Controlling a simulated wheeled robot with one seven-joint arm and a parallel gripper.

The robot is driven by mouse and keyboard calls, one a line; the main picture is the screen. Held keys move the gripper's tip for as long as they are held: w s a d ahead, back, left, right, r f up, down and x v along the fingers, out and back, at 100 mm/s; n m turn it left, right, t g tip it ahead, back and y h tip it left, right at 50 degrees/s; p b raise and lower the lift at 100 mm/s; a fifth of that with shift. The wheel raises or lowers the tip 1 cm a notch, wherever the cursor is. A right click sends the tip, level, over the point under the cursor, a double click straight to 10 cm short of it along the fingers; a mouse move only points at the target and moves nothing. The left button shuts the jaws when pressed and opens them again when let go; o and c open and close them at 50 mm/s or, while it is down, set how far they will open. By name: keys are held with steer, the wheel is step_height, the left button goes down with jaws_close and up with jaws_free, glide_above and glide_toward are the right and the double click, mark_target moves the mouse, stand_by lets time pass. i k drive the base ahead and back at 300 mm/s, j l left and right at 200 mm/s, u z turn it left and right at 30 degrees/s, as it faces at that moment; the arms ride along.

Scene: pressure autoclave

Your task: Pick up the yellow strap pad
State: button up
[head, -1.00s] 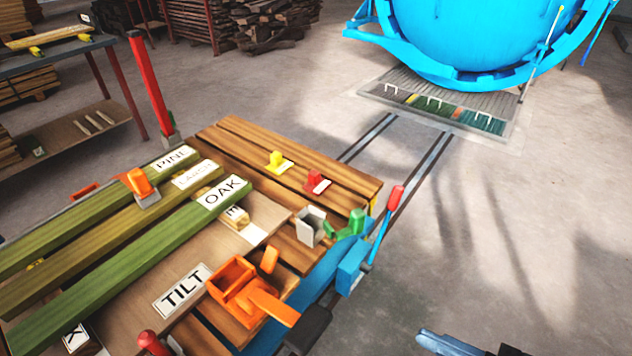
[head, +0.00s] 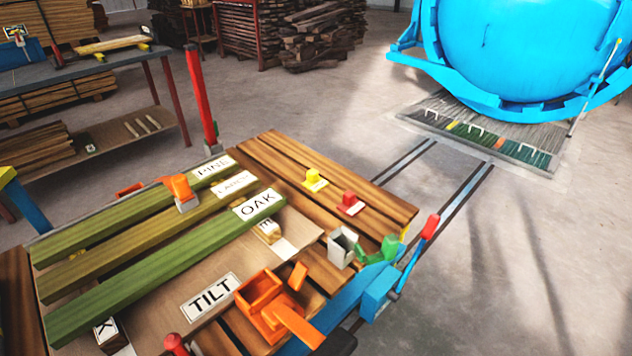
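The yellow strap pad (head: 313,180) sits on the wooden slats at the back right of the cart (head: 268,150). It is a small yellow block on a flat yellow base. A similar red pad (head: 350,204) lies just to its right and nearer. Nothing touches the yellow pad. My gripper is not in view.
Green and brown boards labelled PINE and OAK (head: 160,270) lie on the cart's left. A red post (head: 201,100) rises behind. Rails (head: 440,210) lead to a blue autoclave (head: 530,50).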

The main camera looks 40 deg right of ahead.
mark_target(314, 183)
steer(key=i+l+z, duration=0.15)
steer(key=l, duration=0.3)
steer(key=i+l+z, duration=0.1)
steer(key=l, duration=0.35)
steer(key=i+l+z, duration=0.15)
steer(key=i+l, duration=0.15)
steer(key=i+l+z, duration=0.15)
steer(key=l, duration=0.3)
steer(key=i, duration=0.1)
